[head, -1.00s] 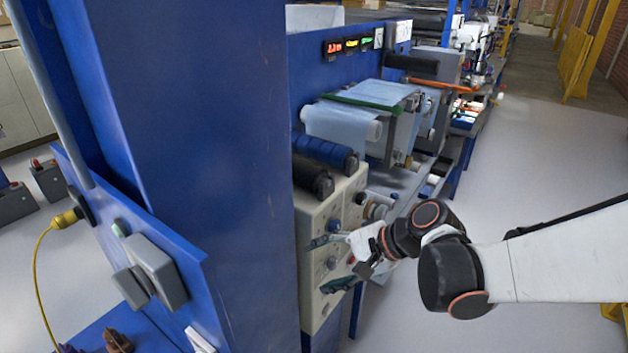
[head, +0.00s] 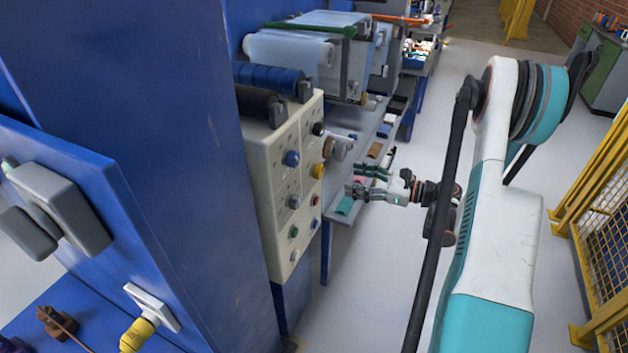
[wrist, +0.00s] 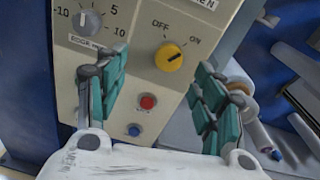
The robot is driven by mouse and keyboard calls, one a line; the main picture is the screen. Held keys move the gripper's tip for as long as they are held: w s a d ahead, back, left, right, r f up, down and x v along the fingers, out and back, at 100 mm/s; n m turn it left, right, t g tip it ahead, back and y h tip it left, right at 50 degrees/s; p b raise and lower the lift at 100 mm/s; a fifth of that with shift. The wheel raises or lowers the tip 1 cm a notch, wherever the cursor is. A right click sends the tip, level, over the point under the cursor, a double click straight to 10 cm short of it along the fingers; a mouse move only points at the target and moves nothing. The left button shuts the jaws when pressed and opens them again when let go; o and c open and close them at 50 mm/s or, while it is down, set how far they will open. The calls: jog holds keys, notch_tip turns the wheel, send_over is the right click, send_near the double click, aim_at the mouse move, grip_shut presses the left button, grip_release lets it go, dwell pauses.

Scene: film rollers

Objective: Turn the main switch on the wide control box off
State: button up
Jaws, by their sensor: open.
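The cream control box (head: 268,185) stands left of centre in the head view, its panel facing right. Its yellow rotary switch (head: 318,171) also shows in the wrist view (wrist: 169,58), between OFF and ON labels. The switch's dark mark slants up and right, toward ON. My gripper (head: 353,179) is open and empty, in front of the panel and apart from it. In the wrist view its teal fingers (wrist: 160,80) are spread, with the switch between and beyond the tips.
The panel also carries a grey dial (wrist: 88,22), a red button (wrist: 148,101) and a blue button (wrist: 134,130). A metal roller end (head: 340,147) sticks out right of the switch. A blue column (head: 140,110) fills the left. Floor right of my gripper is clear; yellow fencing (head: 600,170) stands right.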

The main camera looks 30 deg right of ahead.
aim_at(322, 173)
jog(key=d+f+m, duration=0.1)
jog(key=d+f, duration=0.2)
jog(key=shift+t, duration=0.4)
jog(key=b+x, duration=0.4)
jog(key=x, duration=0.9)
jog(key=shift+a+r, duration=0.15)
jog(key=shift+a, duration=0.15)
jog(key=c, duration=1)
